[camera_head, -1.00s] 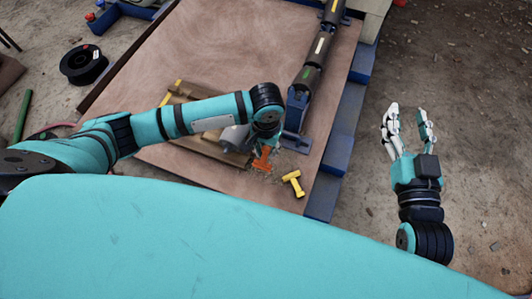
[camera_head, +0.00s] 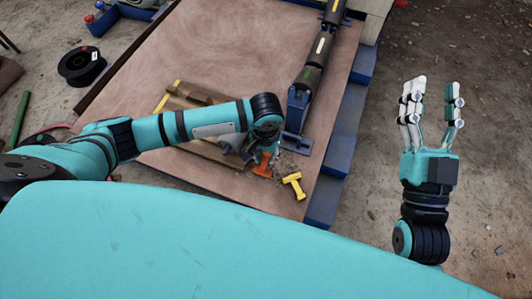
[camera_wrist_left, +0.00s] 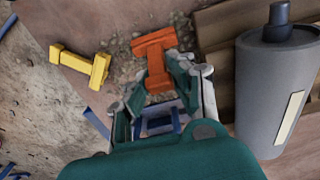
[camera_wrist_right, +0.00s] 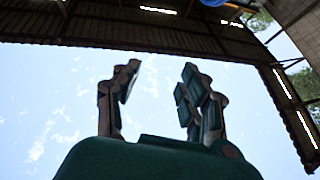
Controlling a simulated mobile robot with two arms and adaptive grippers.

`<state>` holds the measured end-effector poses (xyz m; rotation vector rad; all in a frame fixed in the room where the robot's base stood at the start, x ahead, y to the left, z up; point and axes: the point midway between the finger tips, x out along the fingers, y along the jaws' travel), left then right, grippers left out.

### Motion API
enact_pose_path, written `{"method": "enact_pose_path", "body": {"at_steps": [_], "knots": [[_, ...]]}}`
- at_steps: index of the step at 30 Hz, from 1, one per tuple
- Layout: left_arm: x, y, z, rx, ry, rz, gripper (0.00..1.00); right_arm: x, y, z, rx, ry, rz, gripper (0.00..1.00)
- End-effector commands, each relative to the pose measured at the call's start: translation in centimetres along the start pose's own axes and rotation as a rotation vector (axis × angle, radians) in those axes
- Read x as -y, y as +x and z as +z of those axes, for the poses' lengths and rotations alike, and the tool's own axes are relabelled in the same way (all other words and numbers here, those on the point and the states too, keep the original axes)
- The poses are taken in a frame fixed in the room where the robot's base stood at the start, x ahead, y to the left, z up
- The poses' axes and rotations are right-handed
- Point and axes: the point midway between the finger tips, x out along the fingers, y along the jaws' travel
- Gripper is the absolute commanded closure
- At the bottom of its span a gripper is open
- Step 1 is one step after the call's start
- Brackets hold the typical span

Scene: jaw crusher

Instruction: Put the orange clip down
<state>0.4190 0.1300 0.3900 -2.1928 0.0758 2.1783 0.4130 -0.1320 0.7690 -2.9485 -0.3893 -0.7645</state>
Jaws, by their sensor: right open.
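The orange clip (camera_head: 263,165) is at the left gripper's fingers, low over the gravelly front part of the wooden board (camera_head: 213,57). The left wrist view shows the orange clip (camera_wrist_left: 154,55) between the fingers. My left gripper (camera_wrist_left: 158,75) is shut on it; the fingers hide part of its lower end. I cannot tell whether the clip touches the surface below. A similar yellow clip (camera_head: 294,184) lies just right of it, also in the left wrist view (camera_wrist_left: 82,65). My right gripper (camera_head: 433,95) is open, empty and raised, fingers up.
A grey cylinder (camera_wrist_left: 275,90) on a wooden block stands close to the left gripper. A dark jointed cylinder assembly (camera_head: 312,70) lies along the board's right side by the blue beam (camera_head: 345,130). Bare ground is at the right.

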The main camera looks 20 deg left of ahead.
Motion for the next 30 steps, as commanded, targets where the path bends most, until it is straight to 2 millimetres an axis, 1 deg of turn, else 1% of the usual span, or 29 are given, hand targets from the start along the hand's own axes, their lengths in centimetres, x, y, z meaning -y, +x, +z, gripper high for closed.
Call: {"method": "enact_pose_path", "body": {"at_steps": [1, 3, 4, 13, 16, 20, 23, 26, 30], "knots": [[0.0, 0.0, 0.0, 0.000, 0.000, 0.000, 0.70, 0.0, 0.0, 0.0, 0.000, 0.000, 0.000, 0.57], [0.0, 0.0, 0.0, 0.000, 0.000, 0.000, 0.60, 0.0, 0.0, 0.0, 0.000, 0.000, 0.000, 0.57], [0.0, 0.0, 0.0, 0.000, 0.000, 0.000, 0.58, 0.0, 0.0, 0.0, 0.000, 0.000, 0.000, 0.57], [0.0, -0.1, 0.0, -0.001, 0.000, 0.000, 0.58, 0.0, -0.1, 0.0, -0.004, 0.000, 0.000, 0.57], [0.0, -0.6, 0.0, 0.000, 0.000, -0.001, 0.58, 0.0, 0.1, -0.6, -0.023, 0.000, 0.000, 0.57], [0.0, -1.8, 0.0, 0.000, 0.001, 0.000, 0.58, -0.3, 0.0, 1.5, 0.108, -0.006, 0.006, 0.57], [0.0, -2.9, 0.0, 0.000, 0.000, 0.001, 0.58, -0.7, -0.5, 3.6, 0.238, -0.010, 0.013, 0.57], [0.0, -4.0, 0.0, 0.000, 0.000, 0.001, 0.58, -1.0, -1.3, 5.8, 0.372, -0.013, 0.020, 0.57], [0.0, -5.6, 0.0, 0.000, 0.000, 0.000, 0.58, -1.4, -3.1, 8.6, 0.560, -0.017, 0.031, 0.57]]}}
